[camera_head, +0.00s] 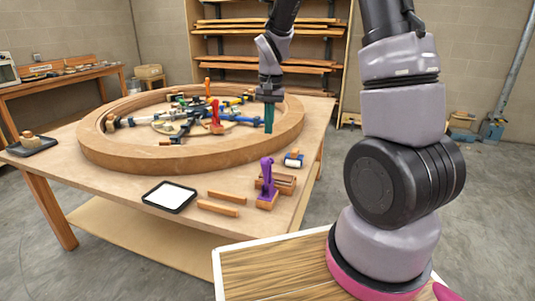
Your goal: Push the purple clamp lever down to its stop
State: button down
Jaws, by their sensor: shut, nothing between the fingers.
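The purple clamp lever (267,178) stands upright on a small wooden block (267,202) near the front right edge of the table. My gripper (269,128) points down with its teal fingers shut and nothing between them. It is over the right part of the large wooden ring, above and behind the purple lever in the picture, and clearly apart from it. Whether the fingertips touch the ring cannot be told.
The bent wooden ring (110,155) fills much of the table (120,188), with several coloured clamps inside. A wooden piece (285,183) sits beside the lever, with a small blue-and-white item (293,160) behind. Two wooden strips (218,209) and a white-faced tray (169,196) lie left.

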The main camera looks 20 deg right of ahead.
send_over(265, 176)
jog(key=w+d, duration=0.2)
jog(key=w, duration=0.1)
notch_tip(265, 176, down, 10)
jog(key=shift+s+a, duration=0.15)
jog(key=shift+a, duration=0.05)
jog(key=shift+s+a, duration=0.1)
jog(key=shift+a, duration=0.05)
